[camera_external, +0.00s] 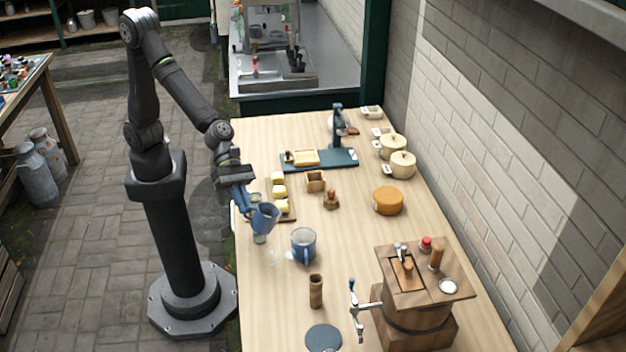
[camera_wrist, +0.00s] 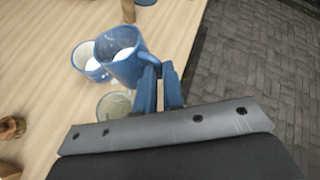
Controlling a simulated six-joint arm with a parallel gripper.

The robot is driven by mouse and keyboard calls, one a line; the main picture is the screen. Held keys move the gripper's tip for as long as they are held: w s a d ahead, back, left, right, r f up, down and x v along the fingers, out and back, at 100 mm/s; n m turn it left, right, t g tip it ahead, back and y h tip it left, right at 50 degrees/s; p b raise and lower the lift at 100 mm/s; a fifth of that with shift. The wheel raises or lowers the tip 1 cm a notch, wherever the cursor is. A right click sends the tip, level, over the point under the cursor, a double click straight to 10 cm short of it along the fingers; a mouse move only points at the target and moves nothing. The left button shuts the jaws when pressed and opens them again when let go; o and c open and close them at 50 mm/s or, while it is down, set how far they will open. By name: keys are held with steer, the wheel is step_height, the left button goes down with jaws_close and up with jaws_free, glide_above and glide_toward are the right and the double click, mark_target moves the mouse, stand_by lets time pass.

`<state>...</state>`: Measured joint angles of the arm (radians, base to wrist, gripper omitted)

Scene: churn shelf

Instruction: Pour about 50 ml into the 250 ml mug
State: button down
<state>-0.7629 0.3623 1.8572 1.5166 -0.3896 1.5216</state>
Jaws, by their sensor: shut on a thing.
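My gripper (camera_external: 247,204) is shut on the handle of a blue speckled cup (camera_external: 265,216) and holds it above the table's left edge. In the wrist view, the fingers (camera_wrist: 161,82) pinch the handle of this held cup (camera_wrist: 122,68), which has white content inside. The held cup looks tilted. A second blue mug (camera_external: 304,245) stands on the table to the right; it also shows in the wrist view (camera_wrist: 88,68), partly behind the held cup, with white inside. I cannot tell which is the 250 ml one. A clear glass (camera_external: 260,238) stands below the held cup.
Small whitish spots lie on the table near the mug. A wooden cup (camera_external: 316,291) and a dark round disc (camera_external: 323,338) are in front. A wooden churn (camera_external: 418,315) stands front right.

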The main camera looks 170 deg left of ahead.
step_height(320, 180, up, 6)
steer(key=d+m+y, duration=0.1)
steer(key=d, duration=0.1)
steer(key=shift+s+d+f+t+y, duration=0.15)
steer(key=shift+d+f+t+y, duration=0.05)
steer(key=shift+d+t+y, duration=0.1)
steer(key=shift+s+d+f+m+y, duration=0.2)
steer(key=shift+d+m+y, duration=0.2)
steer(key=shift+d, duration=0.2)
steer(key=shift+t, duration=0.3)
